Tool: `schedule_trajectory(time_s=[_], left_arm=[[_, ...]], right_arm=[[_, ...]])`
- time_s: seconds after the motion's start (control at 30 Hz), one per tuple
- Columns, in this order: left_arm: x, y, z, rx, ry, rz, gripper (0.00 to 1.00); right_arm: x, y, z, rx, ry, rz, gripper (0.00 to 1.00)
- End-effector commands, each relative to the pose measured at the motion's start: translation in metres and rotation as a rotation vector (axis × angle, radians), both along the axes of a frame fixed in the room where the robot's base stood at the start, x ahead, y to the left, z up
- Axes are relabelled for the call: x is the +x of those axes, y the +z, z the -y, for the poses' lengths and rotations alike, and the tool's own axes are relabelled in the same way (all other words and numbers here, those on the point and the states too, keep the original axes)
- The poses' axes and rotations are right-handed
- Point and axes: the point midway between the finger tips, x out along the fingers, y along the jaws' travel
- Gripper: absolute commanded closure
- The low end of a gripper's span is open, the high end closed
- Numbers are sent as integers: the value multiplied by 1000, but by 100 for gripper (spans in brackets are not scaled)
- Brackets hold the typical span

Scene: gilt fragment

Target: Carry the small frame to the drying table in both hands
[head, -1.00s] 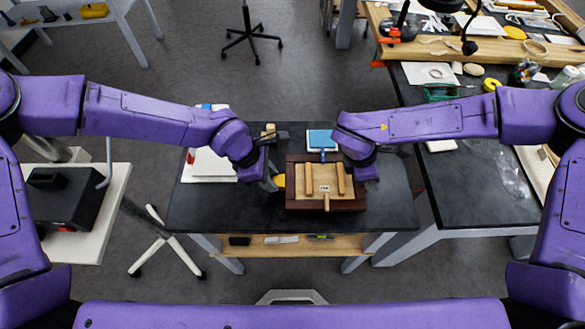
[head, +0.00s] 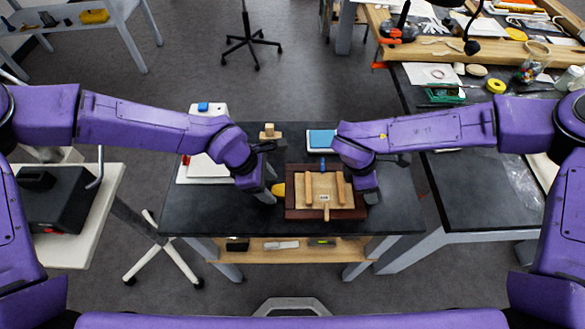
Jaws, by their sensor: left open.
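The small frame looks like a dark red-brown rectangular piece (head: 345,214). It lies on the dark-topped table in front of me, with a tan panel (head: 325,182) bearing two wooden bars and a small label within its rim. My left gripper (head: 267,196) is open, pointing down just left of the frame, apart from it. My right gripper (head: 371,197) is at the frame's right edge; its fingers are mostly hidden by its own purple wrist, so contact cannot be told. I cannot tell which surface is the drying table.
A blue-topped item (head: 322,139) lies behind the frame, and a yellow object (head: 278,189) is close to its left side. White items (head: 207,168) lie at the table's left. A cluttered bench (head: 480,190) stands at right, a white cart (head: 92,215) at left. Floor behind is mostly clear.

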Motion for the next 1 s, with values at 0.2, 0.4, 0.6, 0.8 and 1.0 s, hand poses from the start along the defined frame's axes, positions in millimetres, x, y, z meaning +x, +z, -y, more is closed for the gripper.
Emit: schedule_trajectory(time_s=[0.2,0.4,0.6,0.8,1.0], left_arm=[[2,50,-20,-5,5,5,41],[1,90,-37,-3,5,3,41],[0,104,-43,-1,1,1,41],[0,104,-43,-1,1,1,41],[0,104,-43,-1,1,1,41]], right_arm=[[0,0,0,0,0,0,41],[0,0,0,0,0,0,41],[0,4,-2,0,0,1,41],[1,42,-18,0,2,5,41],[0,87,-37,-1,1,4,41]])
